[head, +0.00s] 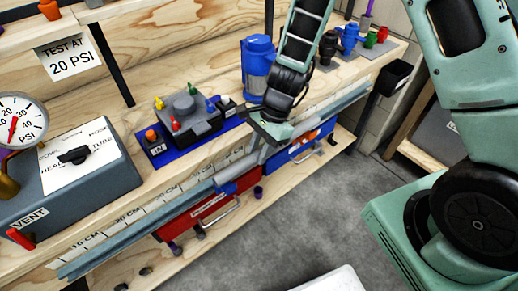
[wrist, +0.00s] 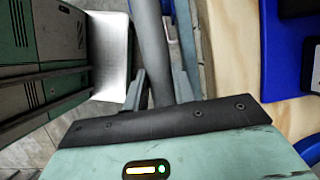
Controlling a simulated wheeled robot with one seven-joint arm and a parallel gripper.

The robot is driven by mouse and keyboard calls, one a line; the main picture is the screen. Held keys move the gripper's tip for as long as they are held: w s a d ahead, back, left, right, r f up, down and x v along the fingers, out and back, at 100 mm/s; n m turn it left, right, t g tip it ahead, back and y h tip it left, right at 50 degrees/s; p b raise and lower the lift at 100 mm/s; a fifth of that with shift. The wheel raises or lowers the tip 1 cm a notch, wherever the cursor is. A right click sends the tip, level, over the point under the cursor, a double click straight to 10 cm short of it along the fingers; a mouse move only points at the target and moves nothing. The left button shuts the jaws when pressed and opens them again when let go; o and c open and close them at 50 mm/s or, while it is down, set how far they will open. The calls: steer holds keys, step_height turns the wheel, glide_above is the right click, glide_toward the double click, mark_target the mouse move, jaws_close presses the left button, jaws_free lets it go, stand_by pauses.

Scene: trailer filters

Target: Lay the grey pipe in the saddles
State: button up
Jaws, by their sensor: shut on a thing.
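In the wrist view the grey pipe (wrist: 152,45) runs between the two fingers of my gripper (wrist: 158,92), which is shut on it. In the head view my gripper (head: 268,132) is low at the bench's front edge, in front of the blue mat. The pipe's grey length (head: 238,168) shows below and left of the gripper, close along a long blue-grey rail (head: 130,235). I cannot clearly tell pipe from rail along their whole length. The saddles are not clear, and I cannot tell whether the pipe touches them.
A blue filter housing (head: 257,68) stands behind the gripper. A manifold (head: 187,118) with coloured caps sits on a blue mat to the left, beside a valve box (head: 75,165) and a gauge (head: 15,120). A red drawer (head: 205,210) and blue drawer (head: 300,150) are below.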

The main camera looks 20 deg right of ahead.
steer(key=shift+f+b, duration=1.1)
steer(key=shift+f, duration=0.35)
steer(key=o, duration=1.1)
steer(key=p+v, duration=0.3)
steer(key=v, duration=1.4)
steer(key=shift+d+r, duration=0.15)
steer(key=shift+w, duration=0.1)
